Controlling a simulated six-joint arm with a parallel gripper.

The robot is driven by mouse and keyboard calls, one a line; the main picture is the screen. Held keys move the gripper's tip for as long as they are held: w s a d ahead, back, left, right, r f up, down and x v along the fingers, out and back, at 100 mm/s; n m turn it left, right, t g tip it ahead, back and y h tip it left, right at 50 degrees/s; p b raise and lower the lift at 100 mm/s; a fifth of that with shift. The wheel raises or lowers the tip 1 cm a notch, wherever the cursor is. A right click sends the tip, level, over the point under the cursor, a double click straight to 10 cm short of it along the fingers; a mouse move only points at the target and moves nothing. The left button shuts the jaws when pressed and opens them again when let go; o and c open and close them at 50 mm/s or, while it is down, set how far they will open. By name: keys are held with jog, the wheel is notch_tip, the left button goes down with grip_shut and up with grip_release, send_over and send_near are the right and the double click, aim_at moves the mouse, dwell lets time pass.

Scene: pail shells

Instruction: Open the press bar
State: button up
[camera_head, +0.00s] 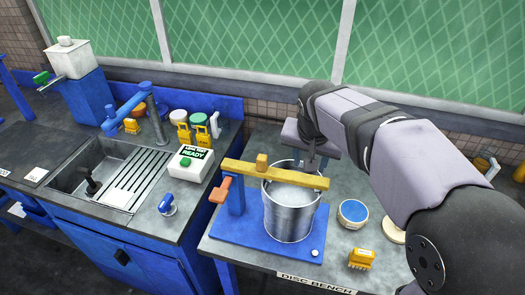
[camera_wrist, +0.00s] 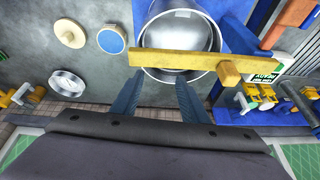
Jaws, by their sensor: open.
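The pail stands upright on the plate. The bar (camera_wrist: 165,57) and the pail (camera_wrist: 180,35) also show in the wrist view. My gripper (camera_wrist: 160,92) is open and empty, its two blue fingers pointing toward the pail, apart from the bar's yellow knob (camera_wrist: 228,73).
A blue-topped round tin (camera_head: 352,213), a cream disc (camera_head: 393,230) and a yellow block (camera_head: 361,259) lie right of the press. Wall behind.

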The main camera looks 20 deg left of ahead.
notch_tip(320, 180, up, 3)
jog(key=n, duration=0.1)
send_over(262, 157)
jog(key=s, duration=0.3)
jog(key=shift+p+x, duration=1.8)
jog(key=shift+x, duration=1.95)
jog(key=shift+w+r, duration=0.1)
jog(key=shift+w, duration=0.05)
grip_shut()
